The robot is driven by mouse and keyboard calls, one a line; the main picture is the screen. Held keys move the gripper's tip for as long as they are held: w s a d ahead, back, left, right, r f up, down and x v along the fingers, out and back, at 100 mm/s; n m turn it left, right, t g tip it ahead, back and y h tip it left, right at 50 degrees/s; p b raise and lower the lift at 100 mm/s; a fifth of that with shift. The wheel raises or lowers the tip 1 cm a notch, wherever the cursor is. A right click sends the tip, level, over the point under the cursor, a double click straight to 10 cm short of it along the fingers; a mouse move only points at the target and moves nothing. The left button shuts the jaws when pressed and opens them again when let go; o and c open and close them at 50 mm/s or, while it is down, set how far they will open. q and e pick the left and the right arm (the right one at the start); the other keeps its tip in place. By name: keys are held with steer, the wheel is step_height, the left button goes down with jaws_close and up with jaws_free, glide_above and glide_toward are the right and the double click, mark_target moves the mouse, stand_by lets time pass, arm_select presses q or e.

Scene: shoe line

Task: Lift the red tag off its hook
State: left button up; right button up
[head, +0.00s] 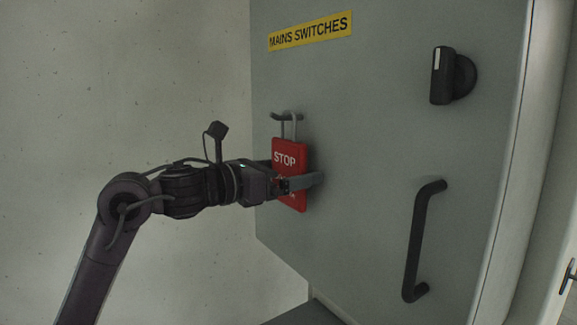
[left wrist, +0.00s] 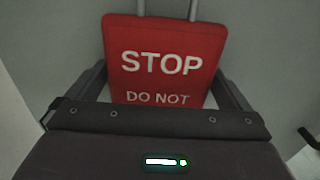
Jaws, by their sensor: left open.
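The red tag (head: 288,158), lettered STOP, hangs by a grey wire loop from a dark hook (head: 287,117) on the grey cabinet door. My left gripper (head: 297,172) is open, with one finger on each side of the tag. In the left wrist view the tag (left wrist: 165,60) stands between the two fingers (left wrist: 165,85), with gaps showing at its sides. The tag's lower part is hidden behind the gripper body there. The hook is out of that view; only the lower ends of the loop show. My right gripper is in neither view.
The cabinet door (head: 380,120) carries a yellow MAINS SWITCHES label (head: 310,30), a black rotary switch (head: 452,75) and a black bar handle (head: 420,240) to the right of the tag. A bare pale wall (head: 120,80) is at the left.

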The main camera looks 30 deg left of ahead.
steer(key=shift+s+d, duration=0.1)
arm_select(q)
steer(key=c, duration=0.7)
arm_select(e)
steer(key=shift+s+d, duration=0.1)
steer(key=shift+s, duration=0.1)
arm_select(q)
steer(key=shift+r, duration=0.15)
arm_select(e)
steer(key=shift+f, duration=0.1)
